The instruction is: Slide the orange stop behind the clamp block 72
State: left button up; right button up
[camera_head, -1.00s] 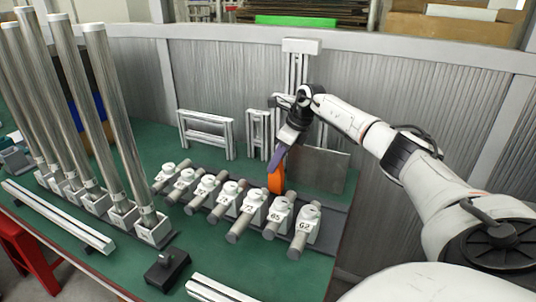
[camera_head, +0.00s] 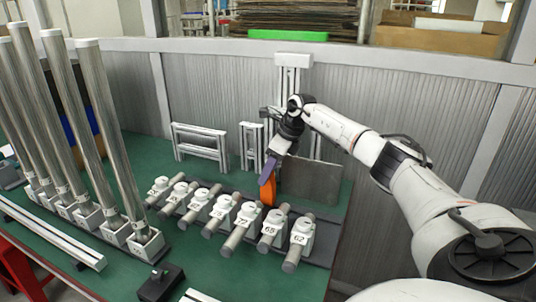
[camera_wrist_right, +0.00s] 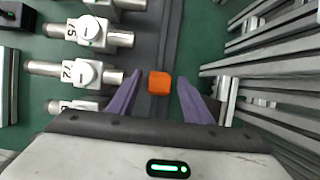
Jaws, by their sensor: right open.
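The orange stop (camera_head: 267,189) stands on the dark rail behind the row of numbered clamp blocks. The clamp block 72 (camera_head: 243,219) is a pale block with a grey rod, beside the block 65 (camera_head: 269,229). In the right wrist view the orange stop (camera_wrist_right: 160,83) sits a little past the rod end of the clamp block 72 (camera_wrist_right: 78,72), nearly in line with it. My right gripper (camera_head: 267,176) reaches down at the stop. Its purple fingers are open on either side of it, with small gaps in the wrist view (camera_wrist_right: 160,90). My left gripper is not in view.
The block 62 (camera_head: 298,238) ends the row on the right. A grey plate (camera_head: 311,181) and metal frames (camera_head: 201,145) stand behind. Tall metal tubes (camera_head: 125,140) stand in bases at left.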

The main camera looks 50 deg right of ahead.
jog(key=a+v, duration=0.1)
jog(key=v, duration=0.8)
jog(key=shift+s+d+r, duration=0.2)
jog(key=shift+d+r, duration=0.1)
jog(key=shift+d, duration=0.2)
